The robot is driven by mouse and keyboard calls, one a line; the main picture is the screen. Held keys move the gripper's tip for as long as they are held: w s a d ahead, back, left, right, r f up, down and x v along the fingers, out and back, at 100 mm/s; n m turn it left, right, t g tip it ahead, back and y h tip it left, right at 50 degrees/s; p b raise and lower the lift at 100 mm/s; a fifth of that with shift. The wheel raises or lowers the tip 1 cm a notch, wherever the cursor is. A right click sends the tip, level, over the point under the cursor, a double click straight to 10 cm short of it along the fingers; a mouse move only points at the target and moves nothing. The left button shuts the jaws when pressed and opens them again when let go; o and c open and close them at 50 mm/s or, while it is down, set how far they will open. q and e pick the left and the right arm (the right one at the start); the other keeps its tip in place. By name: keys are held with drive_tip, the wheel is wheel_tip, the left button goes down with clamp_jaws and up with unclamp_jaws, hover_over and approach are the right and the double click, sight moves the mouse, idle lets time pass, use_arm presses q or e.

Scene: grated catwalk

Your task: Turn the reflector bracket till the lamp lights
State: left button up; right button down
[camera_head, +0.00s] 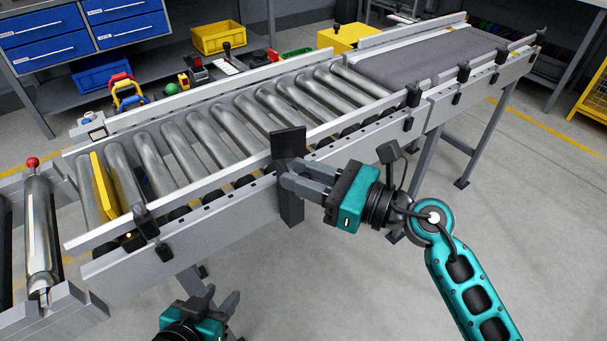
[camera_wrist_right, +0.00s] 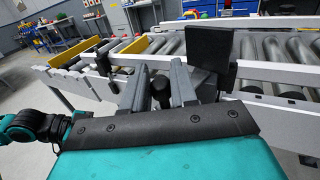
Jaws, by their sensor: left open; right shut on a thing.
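The reflector bracket, a dark upright plate (camera_head: 288,142) on a grey post, stands at the near rail of the roller conveyor. In the right wrist view its black plate (camera_wrist_right: 207,55) rises right of the fingers. My right gripper (camera_head: 284,178) reaches it from the right and is shut on the bracket; the fingers hide the exact contact. In the wrist view, a black knob (camera_wrist_right: 161,88) shows between the fingers (camera_wrist_right: 158,85). My left gripper (camera_head: 213,301) is open and empty at the bottom, below the conveyor. A small amber spot (camera_head: 128,236) shows on the near rail; I cannot tell whether it is the lamp.
The roller conveyor (camera_head: 215,135) runs to a grey belt at the upper right. A yellow bar (camera_head: 104,184) lies among the left rollers. Bins and tools stand behind. The floor (camera_head: 375,280) in front is clear.

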drive_tip(key=n+g+b, duration=0.1)
drive_tip(key=g+b, duration=0.1)
drive_tip(key=w+d+n+g+y+b, duration=0.1)
drive_tip(key=b, duration=0.2)
drive_tip(key=d+n+g+y+b, duration=0.1)
drive_tip(key=g+b, duration=0.1)
drive_tip(key=shift+w+d+n+g+b, duration=0.15)
drive_tip(key=shift+d+n+g+b, duration=0.15)
drive_tip(key=shift+n+b, duration=0.1)
drive_tip(key=c, duration=1)
unclamp_jaws()
drive_tip(key=d, duration=0.4)
drive_tip(key=s+d, duration=0.1)
drive_tip(key=d, duration=0.3)
drive_tip(key=s+d, duration=0.1)
drive_tip(key=d, duration=0.3)
drive_tip(key=shift+d, duration=0.35)
